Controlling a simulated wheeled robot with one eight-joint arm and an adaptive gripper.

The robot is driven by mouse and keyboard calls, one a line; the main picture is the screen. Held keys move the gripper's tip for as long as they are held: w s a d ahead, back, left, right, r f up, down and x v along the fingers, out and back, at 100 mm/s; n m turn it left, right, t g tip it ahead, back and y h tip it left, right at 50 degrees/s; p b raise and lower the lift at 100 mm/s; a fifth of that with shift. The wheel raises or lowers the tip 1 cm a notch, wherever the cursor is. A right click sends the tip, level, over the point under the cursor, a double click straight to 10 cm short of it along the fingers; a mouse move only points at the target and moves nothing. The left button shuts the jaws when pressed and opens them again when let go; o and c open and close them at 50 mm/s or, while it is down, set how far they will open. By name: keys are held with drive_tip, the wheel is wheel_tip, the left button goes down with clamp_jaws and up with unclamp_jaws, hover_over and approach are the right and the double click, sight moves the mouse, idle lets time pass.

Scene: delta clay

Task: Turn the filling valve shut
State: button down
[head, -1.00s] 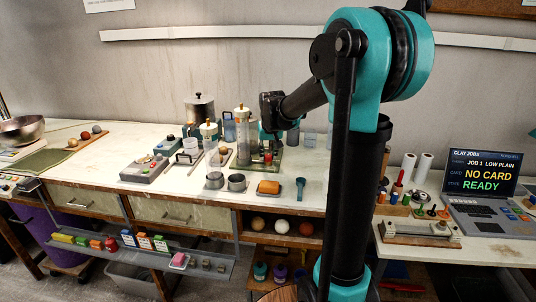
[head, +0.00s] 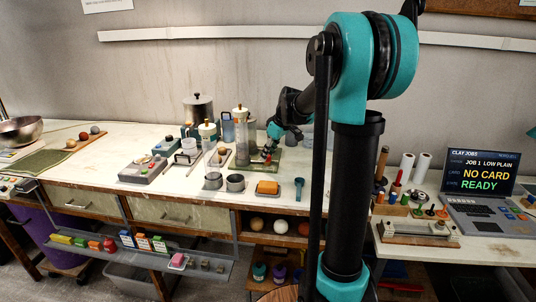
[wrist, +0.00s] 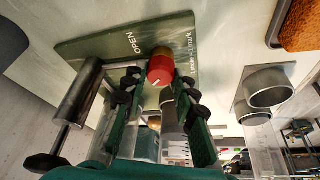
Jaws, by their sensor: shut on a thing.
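The filling valve's red knob (wrist: 160,70) sits on a dark green plate (wrist: 88,46) in the wrist view. A short white line shows on its face. The plate has the word OPEN to the left of the knob and small lettering ending in "mark" to its right. My gripper (wrist: 159,84) is shut on the red knob, one dark fingertip on each side. In the head view my gripper (head: 270,143) is low over the green plate at the back middle of the bench, and it hides part of the valve.
A laptop (head: 483,185) reading "NO CARD, READY" is at right.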

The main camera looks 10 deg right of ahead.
drive_tip(key=shift+n, duration=0.4)
drive_tip(key=c, duration=1.2)
unclamp_jaws()
drive_tip(key=v, duration=1.2)
drive_tip(key=shift+w, duration=0.2)
